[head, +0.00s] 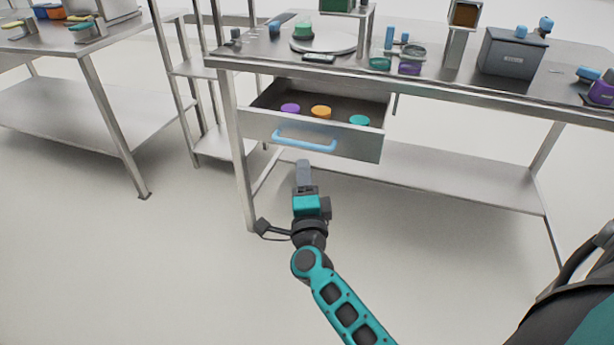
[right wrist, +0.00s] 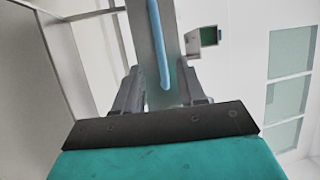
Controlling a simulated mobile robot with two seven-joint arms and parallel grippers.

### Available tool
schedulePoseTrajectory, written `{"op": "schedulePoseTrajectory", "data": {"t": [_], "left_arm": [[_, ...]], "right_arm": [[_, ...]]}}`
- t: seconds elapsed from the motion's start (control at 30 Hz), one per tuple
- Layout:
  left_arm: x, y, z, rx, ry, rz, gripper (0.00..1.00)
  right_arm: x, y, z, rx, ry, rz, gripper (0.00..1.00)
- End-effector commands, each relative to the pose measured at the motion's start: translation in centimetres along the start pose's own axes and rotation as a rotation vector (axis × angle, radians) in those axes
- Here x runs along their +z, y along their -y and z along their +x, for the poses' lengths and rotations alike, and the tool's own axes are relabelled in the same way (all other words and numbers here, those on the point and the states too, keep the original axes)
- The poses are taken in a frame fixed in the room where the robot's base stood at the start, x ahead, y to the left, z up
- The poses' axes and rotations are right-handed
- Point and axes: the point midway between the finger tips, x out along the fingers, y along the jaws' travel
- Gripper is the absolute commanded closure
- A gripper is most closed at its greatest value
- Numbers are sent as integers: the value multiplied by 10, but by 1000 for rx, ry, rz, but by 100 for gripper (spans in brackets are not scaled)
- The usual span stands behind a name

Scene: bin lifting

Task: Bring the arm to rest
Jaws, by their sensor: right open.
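My right arm (head: 340,305), teal and black, reaches up from the bottom of the head view. Its right gripper (head: 303,168) is just in front of and below the blue handle (head: 304,140) of a pulled-out drawer (head: 345,146). In the right wrist view the gripper (right wrist: 158,88) has its two fingers apart with nothing held. The blue handle (right wrist: 158,45) shows beyond them, on the drawer front. It looks apart from the fingers, though the exact gap is hard to tell. My left gripper is in neither view.
The drawer holds a purple, an orange (head: 321,112) and a teal round piece. The steel table (head: 460,100) above carries a grey box (head: 512,52), a white disc and small items. A second table (head: 75,90) and rack stand left. The floor around my arm is clear.

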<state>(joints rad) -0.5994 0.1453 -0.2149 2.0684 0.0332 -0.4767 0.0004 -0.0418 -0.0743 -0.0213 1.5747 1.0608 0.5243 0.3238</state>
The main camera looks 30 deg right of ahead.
Motion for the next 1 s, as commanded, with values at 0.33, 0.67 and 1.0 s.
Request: {"op": "schedulePoseTrajectory", "data": {"t": [0.33,0.67,1.0], "left_arm": [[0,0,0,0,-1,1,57],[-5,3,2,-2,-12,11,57],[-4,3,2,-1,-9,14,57]], "right_arm": [[0,0,0,-1,0,0,60],[9,1,-11,-14,80,-89,60],[65,-37,-154,-59,798,-944,60]]}}
